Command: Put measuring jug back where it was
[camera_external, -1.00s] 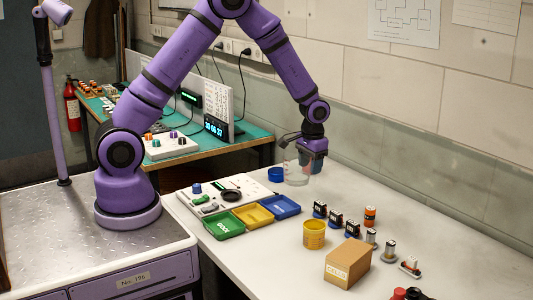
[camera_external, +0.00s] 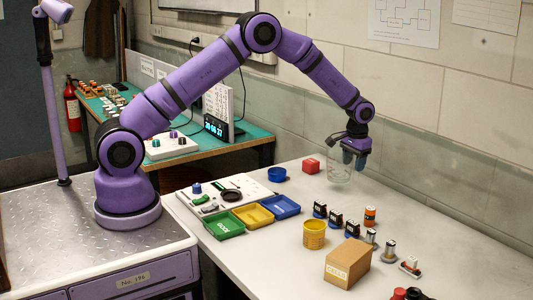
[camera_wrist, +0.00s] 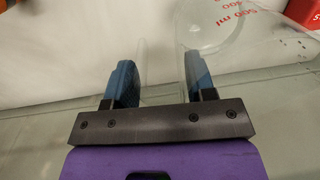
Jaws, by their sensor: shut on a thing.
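The measuring jug (camera_external: 338,172) is clear with faint red markings. In the external view it hangs upright below my gripper (camera_external: 355,163), near the back of the white table. Whether its base touches the table is hard to tell.
An orange cylinder (camera_external: 370,215) and several small servos (camera_external: 336,218) stand in front. The table (camera_external: 430,230) right of the jug is clear.

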